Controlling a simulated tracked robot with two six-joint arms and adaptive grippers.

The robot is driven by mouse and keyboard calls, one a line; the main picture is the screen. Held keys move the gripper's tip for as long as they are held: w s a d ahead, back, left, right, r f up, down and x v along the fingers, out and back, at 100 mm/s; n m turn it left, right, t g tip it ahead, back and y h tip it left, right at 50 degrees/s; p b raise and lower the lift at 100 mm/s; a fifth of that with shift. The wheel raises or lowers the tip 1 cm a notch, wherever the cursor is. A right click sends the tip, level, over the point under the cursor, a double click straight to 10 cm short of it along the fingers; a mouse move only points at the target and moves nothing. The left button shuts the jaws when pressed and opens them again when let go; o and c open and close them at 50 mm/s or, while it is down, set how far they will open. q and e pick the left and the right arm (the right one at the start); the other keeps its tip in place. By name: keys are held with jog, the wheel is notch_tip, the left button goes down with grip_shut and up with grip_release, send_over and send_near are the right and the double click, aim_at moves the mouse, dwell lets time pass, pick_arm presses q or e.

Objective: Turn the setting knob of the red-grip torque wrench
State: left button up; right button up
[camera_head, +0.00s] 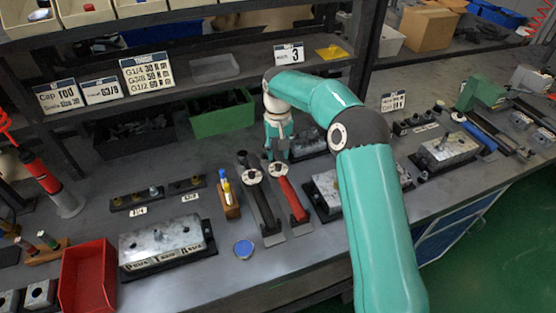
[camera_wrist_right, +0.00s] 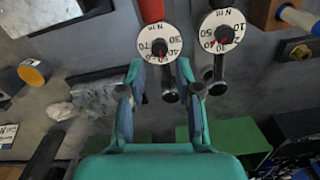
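The red-grip torque wrench (camera_head: 291,198) lies on the bench with its round white dial toward the back. In the right wrist view its red grip (camera_wrist_right: 152,9), dial (camera_wrist_right: 158,43) and dark end piece with the setting knob (camera_wrist_right: 169,88) show. My right gripper (camera_head: 277,153) is over the dial end of this wrench. In the wrist view its two fingers (camera_wrist_right: 160,76) are apart, one on each side of the dial and end piece, with nothing clamped. Whether a finger touches the knob cannot be told. My left gripper is out of view.
A black-grip torque wrench (camera_head: 263,205) lies close alongside on the left, its dial (camera_wrist_right: 221,31) near my right finger in the wrist view. A metal valve block (camera_head: 325,188) lies to the right. A green bin (camera_head: 222,115) stands behind. A blue-topped disc (camera_head: 243,248) lies in front.

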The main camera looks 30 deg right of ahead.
aim_at(279, 166)
notch_tip(279, 166, up, 7)
dwell(0.3)
jog(key=shift+s+f, duration=0.1)
jog(key=shift+f, duration=0.05)
dwell(0.3)
